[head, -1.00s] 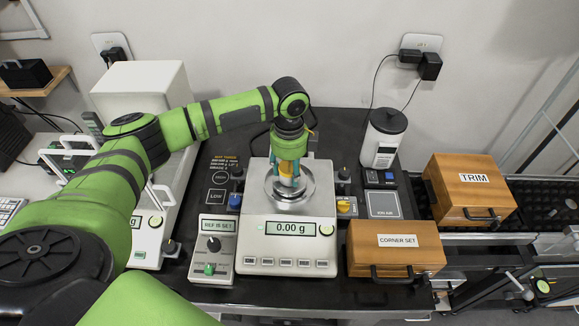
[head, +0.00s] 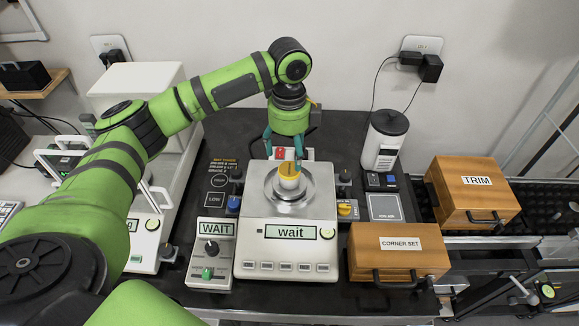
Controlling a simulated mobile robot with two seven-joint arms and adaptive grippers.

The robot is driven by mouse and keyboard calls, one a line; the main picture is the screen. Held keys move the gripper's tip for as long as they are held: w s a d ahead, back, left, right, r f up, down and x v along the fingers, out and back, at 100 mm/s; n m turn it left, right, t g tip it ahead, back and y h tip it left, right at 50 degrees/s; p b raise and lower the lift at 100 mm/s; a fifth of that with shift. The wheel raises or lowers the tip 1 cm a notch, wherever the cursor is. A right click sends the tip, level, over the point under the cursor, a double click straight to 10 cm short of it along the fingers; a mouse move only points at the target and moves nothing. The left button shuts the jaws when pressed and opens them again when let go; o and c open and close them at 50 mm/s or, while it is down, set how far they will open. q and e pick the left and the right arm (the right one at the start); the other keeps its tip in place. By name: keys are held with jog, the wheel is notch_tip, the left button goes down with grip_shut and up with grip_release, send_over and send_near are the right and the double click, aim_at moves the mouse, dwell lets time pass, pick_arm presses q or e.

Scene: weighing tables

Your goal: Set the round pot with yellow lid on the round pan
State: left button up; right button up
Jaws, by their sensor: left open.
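The round pot with the yellow lid (head: 289,175) stands upright on the round pan (head: 271,189) of the balance, near its middle. The balance (head: 290,238) has a display reading "wait". My left gripper (head: 284,151) is open, with its teal fingers apart above and behind the pot. It appears clear of the pot. My right gripper is not in view.
A small box with a knob and a "WAIT" display (head: 209,247) stands left of the balance. The wooden "CORNER SET" case (head: 395,266) and "TRIM" case (head: 468,201) are to the right. A white canister with a black lid (head: 384,142) stands behind right.

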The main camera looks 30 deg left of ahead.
aim_at(289, 169)
pick_arm(q)
notch_tip(289, 169, up, 5)
jog(key=shift+f+b, duration=0.15)
jog(key=shift+b, duration=0.15)
